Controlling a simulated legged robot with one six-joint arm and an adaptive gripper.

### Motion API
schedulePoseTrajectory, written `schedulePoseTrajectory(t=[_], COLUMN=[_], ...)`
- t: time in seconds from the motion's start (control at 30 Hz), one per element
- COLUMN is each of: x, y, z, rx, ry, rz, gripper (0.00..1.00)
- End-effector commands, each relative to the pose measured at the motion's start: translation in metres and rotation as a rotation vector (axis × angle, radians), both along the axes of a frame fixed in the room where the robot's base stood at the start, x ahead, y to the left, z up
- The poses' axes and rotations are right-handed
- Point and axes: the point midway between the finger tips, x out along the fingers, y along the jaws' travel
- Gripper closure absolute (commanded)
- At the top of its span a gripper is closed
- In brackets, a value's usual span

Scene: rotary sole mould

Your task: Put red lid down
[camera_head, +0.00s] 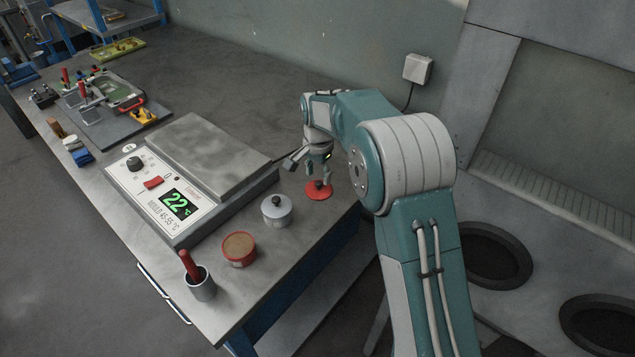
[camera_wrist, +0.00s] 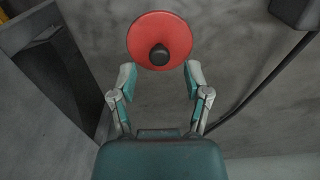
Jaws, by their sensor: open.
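The red lid (camera_head: 318,191) lies flat on the grey bench top near the bench's right edge. It is a round disc with a dark knob at its centre. In the wrist view the lid (camera_wrist: 160,40) shows whole, just ahead of the fingertips. My gripper (camera_head: 309,170) is above the lid in the head view, pointing down. In the wrist view my gripper (camera_wrist: 159,80) has its two fingers spread apart with nothing between them. The knob stands free of both fingers. An open red-rimmed tin (camera_head: 239,249) with brownish contents stands to the left and front of the lid.
A lidded grey tin (camera_head: 277,210) stands between the red tin and the lid. A hot plate (camera_head: 188,160) showing 22 is behind. A cup with a red-handled tool (camera_head: 199,283) is at the front corner. A dark cable (camera_wrist: 262,85) runs right of the gripper.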

Motion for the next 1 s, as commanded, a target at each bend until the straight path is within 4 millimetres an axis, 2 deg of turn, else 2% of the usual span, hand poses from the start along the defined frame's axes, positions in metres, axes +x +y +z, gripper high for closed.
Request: schedulePoseTrajectory(t=[0.1,0.3,0.5,0.77,0.87,1.0], x=[0.001,0.001,0.000,-0.002,-0.013,-0.044], y=[0.000,0.000,0.000,-0.002,-0.014,-0.042], z=[0.028,0.065,0.083,0.090,0.108,0.146], rx=[0.001,0.001,0.000,0.001,0.008,0.017], ry=[-0.005,-0.003,0.000,-0.006,-0.030,-0.086], rz=[0.000,0.000,0.000,0.006,0.032,0.104], gripper=[0.38,0.38,0.38,0.38,0.38,0.38])
